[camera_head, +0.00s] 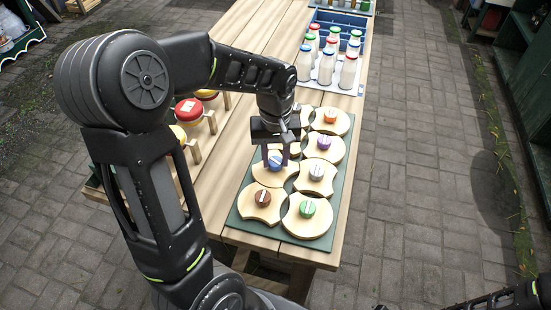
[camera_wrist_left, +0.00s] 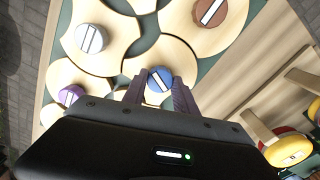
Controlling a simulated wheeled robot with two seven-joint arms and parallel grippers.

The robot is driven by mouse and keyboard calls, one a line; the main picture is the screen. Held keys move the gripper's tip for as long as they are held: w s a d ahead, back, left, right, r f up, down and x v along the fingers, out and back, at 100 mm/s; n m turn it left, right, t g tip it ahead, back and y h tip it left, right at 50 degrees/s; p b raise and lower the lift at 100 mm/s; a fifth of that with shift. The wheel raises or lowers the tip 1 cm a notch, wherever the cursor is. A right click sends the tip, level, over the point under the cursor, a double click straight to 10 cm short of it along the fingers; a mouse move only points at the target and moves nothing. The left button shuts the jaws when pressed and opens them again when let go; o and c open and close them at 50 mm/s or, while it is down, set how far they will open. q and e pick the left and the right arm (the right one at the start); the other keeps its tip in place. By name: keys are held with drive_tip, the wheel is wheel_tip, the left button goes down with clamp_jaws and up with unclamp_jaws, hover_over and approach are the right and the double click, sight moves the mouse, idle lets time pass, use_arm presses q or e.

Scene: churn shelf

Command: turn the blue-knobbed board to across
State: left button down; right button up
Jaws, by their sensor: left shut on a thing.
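The blue-knobbed board (camera_head: 266,178) is a pale wooden piece on a green base (camera_head: 243,219), among similar boards. Its blue knob (camera_head: 275,165) has a white bar and also shows in the left wrist view (camera_wrist_left: 159,80), where the bar runs diagonally. My left gripper (camera_head: 277,158) comes down over this board from above. In the left wrist view its two purple-grey fingers (camera_wrist_left: 160,95) stand either side of the blue knob, shut on it. The gripper hides part of the board and some boards behind it.
Neighbouring boards carry brown (camera_head: 262,198), green (camera_head: 307,208), grey (camera_head: 316,172), purple (camera_head: 323,143) and orange (camera_head: 330,116) knobs. Several capped bottles (camera_head: 327,65) stand farther back on the table. Jars with red and yellow lids (camera_head: 189,109) stand at left.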

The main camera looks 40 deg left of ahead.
sight(275, 161)
use_arm(q)
drive_tip(key=n, duration=0.5)
drive_tip(key=shift+b, duration=0.4)
drive_tip(key=c, duration=1)
unclamp_jaws()
drive_tip(key=shift+o, duration=0.2)
drive_tip(key=shift+r, duration=3.9)
